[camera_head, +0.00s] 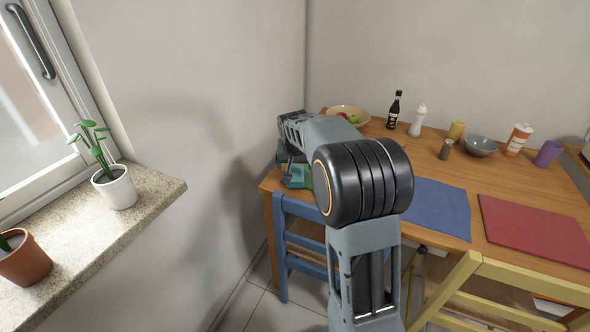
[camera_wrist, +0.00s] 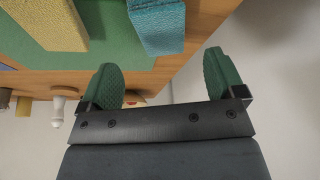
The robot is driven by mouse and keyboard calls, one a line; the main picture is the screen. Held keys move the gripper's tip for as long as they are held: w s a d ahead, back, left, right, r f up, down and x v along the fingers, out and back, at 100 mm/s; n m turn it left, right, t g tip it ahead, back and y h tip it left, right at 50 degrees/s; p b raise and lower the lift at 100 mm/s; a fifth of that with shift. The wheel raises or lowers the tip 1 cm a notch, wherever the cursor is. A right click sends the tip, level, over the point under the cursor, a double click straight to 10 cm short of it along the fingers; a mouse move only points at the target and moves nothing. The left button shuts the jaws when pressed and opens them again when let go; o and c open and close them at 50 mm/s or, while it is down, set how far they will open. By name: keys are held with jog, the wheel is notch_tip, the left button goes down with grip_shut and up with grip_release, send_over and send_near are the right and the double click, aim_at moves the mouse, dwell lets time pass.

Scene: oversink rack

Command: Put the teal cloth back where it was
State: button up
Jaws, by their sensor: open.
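The teal cloth (camera_wrist: 157,24) shows in the wrist view as a thick folded piece at the top middle, over a green mat (camera_wrist: 110,50). My gripper (camera_wrist: 160,62) is open, with its two green-padded fingers apart and nothing between them. The cloth appears just beyond the fingertips, roughly in line with the gap. I cannot tell how far apart they are in depth. In the head view my gripper (camera_head: 291,166) is at the table's left end, and my own arm hides much of that area. The cloth cannot be told clearly there.
A yellow folded piece (camera_wrist: 48,24) lies beside the cloth. The wooden table (camera_head: 450,190) also holds a blue mat (camera_head: 435,207), a red mat (camera_head: 535,229), a fruit bowl (camera_head: 360,113), a dark bottle (camera_head: 393,110) and a white shaker (camera_head: 418,121). A blue chair (camera_head: 284,250) stands in front.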

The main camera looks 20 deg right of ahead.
jog(key=s+a+r+n, duration=0.1)
jog(key=s+a+r, duration=0.15)
jog(key=s, duration=0.35)
jog(key=s+a+r+n, duration=0.1)
jog(key=s+a+r, duration=0.15)
jog(key=s, duration=0.25)
jog(key=s+a+f+n+y, duration=0.1)
jog(key=s+a+f, duration=0.1)
jog(key=s, duration=0.5)
jog(key=s+a+f+n+g+y, duration=0.1)
jog(key=s+a+f, duration=0.2)
jog(key=s, duration=0.5)
jog(key=shift+a+n, duration=0.15)
jog(key=shift+n, duration=0.25)
jog(key=shift+s+f, duration=0.1)
